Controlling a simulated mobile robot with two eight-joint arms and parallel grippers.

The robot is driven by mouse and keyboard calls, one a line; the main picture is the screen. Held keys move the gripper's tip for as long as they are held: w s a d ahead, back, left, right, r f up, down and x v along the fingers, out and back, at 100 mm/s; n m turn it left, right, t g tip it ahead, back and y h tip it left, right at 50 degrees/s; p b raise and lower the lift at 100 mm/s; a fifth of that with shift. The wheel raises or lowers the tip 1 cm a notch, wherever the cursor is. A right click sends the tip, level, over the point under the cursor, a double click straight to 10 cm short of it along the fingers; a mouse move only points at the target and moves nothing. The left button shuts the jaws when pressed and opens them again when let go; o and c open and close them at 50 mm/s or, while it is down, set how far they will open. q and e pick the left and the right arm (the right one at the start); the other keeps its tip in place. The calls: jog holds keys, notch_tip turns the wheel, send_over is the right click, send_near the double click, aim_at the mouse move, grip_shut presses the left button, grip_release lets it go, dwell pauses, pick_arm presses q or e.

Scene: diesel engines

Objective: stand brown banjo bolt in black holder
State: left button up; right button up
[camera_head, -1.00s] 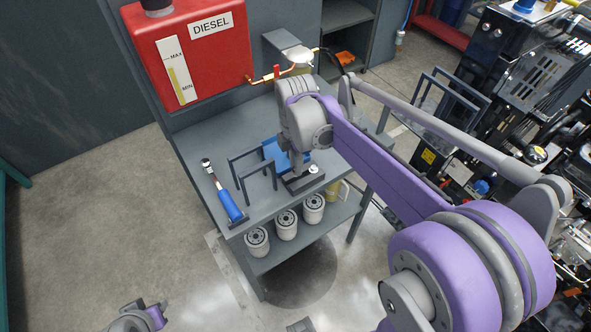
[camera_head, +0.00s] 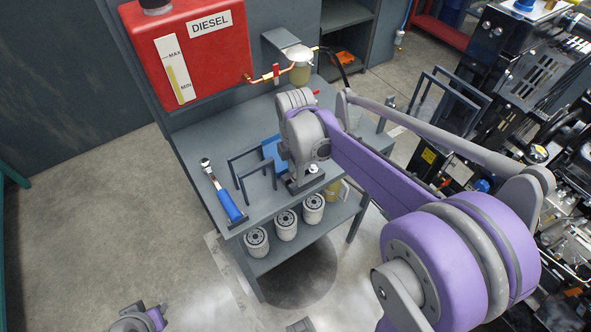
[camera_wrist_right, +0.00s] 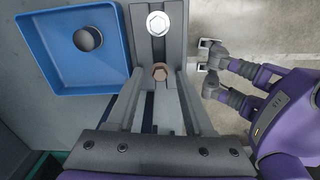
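The black holder (camera_wrist_right: 142,45) is a dark block at the front of the bench, and it also shows in the head view (camera_head: 298,189). A silver hex-headed bolt (camera_wrist_right: 157,23) stands at its far end in the wrist view. The brown banjo bolt (camera_wrist_right: 160,72) shows its hex head between my right fingertips, at the near end of the holder. My right gripper (camera_wrist_right: 161,76) is shut on it; how deep its shank sits is hidden. In the head view the right gripper (camera_head: 297,177) is low at the holder. My left gripper (camera_wrist_right: 206,66) is open and empty, away from the bench.
A blue tray (camera_wrist_right: 60,85) with a dark round part (camera_wrist_right: 88,38) lies beside the holder. A dark frame stand (camera_head: 245,165) and a blue-handled wrench (camera_head: 222,195) are left of it. White filters (camera_head: 286,224) stand on the lower shelf. A red diesel tank (camera_head: 190,55) is behind.

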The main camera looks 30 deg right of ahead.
jog(key=shift+r, duration=0.35)
notch_tip(320, 180, up, 11)
jog(key=p, duration=0.1)
jog(key=s+a+f+m+t, duration=0.2)
jog(key=s+f+m, duration=0.3)
jog(key=s+m, duration=0.3)
jog(key=s+a+f+m+t, duration=0.3)
jog(key=s+f+m, duration=0.3)
jog(key=m, duration=0.3)
jog(key=shift+s+a+f, duration=0.15)
jog(key=shift+s+a, duration=0.75)
